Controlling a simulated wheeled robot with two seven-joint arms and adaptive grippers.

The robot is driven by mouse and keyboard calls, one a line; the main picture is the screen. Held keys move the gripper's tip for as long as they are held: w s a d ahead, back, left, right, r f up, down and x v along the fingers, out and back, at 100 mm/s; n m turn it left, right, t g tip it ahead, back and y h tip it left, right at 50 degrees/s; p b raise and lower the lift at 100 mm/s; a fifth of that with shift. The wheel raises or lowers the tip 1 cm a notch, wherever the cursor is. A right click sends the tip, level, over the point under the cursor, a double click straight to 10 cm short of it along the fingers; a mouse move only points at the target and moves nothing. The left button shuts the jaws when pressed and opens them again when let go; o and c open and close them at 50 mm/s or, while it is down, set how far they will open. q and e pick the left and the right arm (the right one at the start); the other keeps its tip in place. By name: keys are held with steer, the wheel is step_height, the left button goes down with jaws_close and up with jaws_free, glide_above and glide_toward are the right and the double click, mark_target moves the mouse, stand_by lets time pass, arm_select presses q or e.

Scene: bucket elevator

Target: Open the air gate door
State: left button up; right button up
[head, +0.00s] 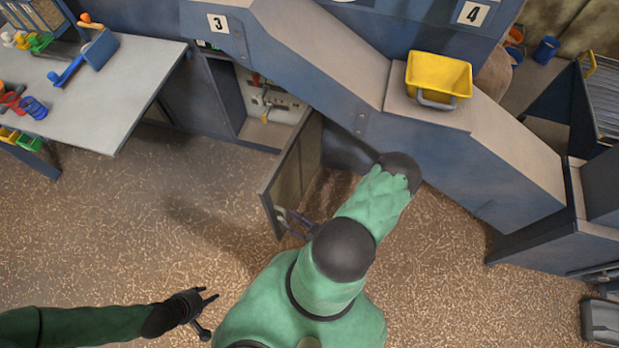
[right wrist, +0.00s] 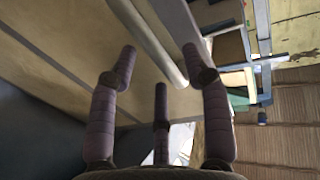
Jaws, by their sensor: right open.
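The air gate door (head: 297,172) stands swung open in the head view, a blue-grey panel with a tan inner face. Behind it an opening shows a pale panel with small valves (head: 268,100). My right gripper (head: 289,222) is at the door's near free edge, partly hidden by my arm. In the right wrist view its fingers (right wrist: 158,62) are spread, with a pale bar (right wrist: 150,40) running just beyond or between them; I cannot tell if they touch it. My left gripper (head: 207,314) is open and empty over the floor at lower left, away from the door.
A workbench (head: 110,100) with small coloured parts stands at upper left. The sloping blue-grey housing (head: 320,50) runs behind the door to the right, with a yellow bucket (head: 438,75) on its ledge. Open speckled floor (head: 130,220) lies left of the door.

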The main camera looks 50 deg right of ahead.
steer(key=s, duration=0.8)
steer(key=shift+s, duration=0.3)
steer(key=shift+d, duration=0.1)
